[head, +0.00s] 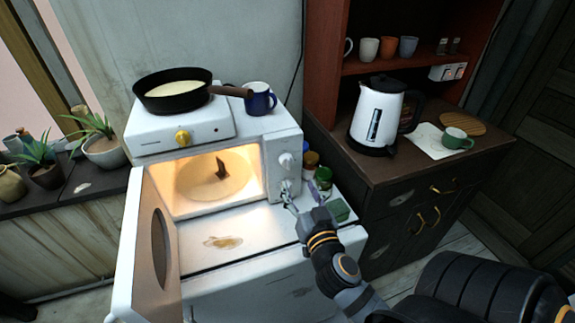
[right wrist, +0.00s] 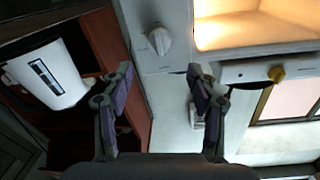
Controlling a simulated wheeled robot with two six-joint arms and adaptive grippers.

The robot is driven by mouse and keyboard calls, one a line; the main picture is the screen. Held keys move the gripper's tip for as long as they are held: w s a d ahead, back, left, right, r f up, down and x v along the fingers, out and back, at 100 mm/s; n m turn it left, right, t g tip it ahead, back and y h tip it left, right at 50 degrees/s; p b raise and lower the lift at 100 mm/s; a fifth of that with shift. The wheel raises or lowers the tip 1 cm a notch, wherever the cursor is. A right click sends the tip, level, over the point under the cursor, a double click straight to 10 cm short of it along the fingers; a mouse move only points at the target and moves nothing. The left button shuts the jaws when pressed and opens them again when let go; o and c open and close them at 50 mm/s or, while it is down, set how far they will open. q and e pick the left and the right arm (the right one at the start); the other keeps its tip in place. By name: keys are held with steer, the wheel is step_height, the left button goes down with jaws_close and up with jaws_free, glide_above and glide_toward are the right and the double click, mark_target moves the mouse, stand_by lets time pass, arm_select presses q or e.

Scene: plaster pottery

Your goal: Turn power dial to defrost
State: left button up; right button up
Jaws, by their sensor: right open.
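The white microwave (head: 270,150) stands with its door (head: 150,245) swung open to the left and its inside lit. Its right panel has an upper white dial (head: 286,161) and a lower white dial (head: 285,186). I cannot read their markings or tell which is the power dial. My right gripper (head: 303,197) is open and empty, just in front of the lower dial. In the right wrist view, the gripper (right wrist: 160,75) has its fingers spread, with a white dial (right wrist: 159,41) beyond the gap between them, apparently not touched. My left gripper is out of view.
Jars (head: 323,178) stand beside the microwave, close to my right gripper. On top are a hot plate (head: 205,130) with a yellow knob, a black pan (head: 178,92) and a blue mug (head: 260,98). A white kettle (head: 378,115) stands on the dark cabinet to the right.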

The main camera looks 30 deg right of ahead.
mark_target(289, 166)
steer(key=x, duration=0.1)
steer(key=p+x, duration=0.1)
steer(key=x, duration=0.1)
steer(key=p+x, duration=0.1)
steer(key=shift+w+d+r, duration=0.1)
steer(key=shift+w+r, duration=0.05)
steer(key=shift+r, duration=0.1)
steer(key=x, duration=0.1)
steer(key=p+x, duration=0.1)
steer(key=x, duration=0.2)
steer(key=shift+w+d+f+p, duration=0.1)
steer(key=shift+w+f+p, duration=0.2)
steer(key=shift+w, duration=0.15)
steer(key=shift+f, duration=0.15)
steer(key=shift+c, duration=0.8)
steer(key=c, duration=1)
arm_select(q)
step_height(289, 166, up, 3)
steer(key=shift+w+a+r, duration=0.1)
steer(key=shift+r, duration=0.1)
